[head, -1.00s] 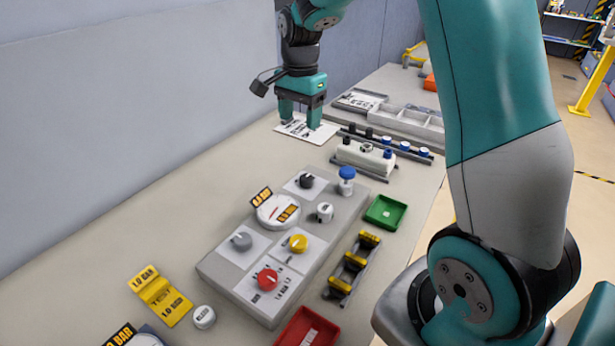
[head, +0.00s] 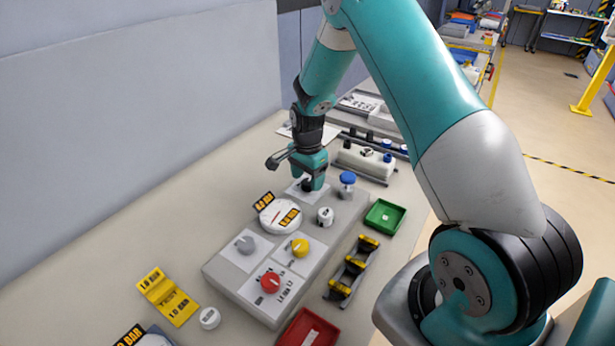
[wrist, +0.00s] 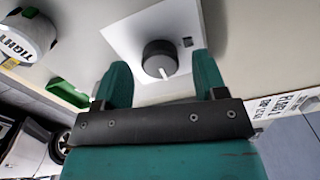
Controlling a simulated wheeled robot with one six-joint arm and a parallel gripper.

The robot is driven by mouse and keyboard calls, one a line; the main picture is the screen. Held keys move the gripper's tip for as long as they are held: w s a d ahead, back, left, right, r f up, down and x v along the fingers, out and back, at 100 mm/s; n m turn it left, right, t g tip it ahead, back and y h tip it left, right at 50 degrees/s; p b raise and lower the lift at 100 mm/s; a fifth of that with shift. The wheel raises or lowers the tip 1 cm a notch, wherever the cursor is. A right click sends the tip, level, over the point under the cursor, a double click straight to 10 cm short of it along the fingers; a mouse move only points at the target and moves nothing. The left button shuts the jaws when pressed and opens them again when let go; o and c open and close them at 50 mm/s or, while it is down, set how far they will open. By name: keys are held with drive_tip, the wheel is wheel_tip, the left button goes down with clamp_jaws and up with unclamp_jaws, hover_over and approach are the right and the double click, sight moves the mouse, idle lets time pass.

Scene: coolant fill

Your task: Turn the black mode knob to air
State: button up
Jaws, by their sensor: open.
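The black mode knob (wrist: 160,56) shows in the wrist view on a white plate (wrist: 125,38), with a pale pointer line toward the bottom of the picture. My gripper (wrist: 159,72) is open, with one teal finger on each side of the knob. I see no clear contact. In the head view my gripper (head: 312,183) is over the far end of the grey panel (head: 232,272) and mostly hides the knob. The plate's lettering, including any air mark, is not readable.
A blue-topped post (head: 347,180) and a white cap (head: 325,216) stand close to my gripper. A round gauge (head: 280,215) is just nearer. Grey (head: 245,245), yellow (head: 300,247) and red (head: 270,282) knobs sit on the panel's near part. A green tray (head: 384,216) lies to the right.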

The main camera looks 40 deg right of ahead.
drive_tip(key=shift+f, duration=0.6)
drive_tip(key=c, duration=0.9)
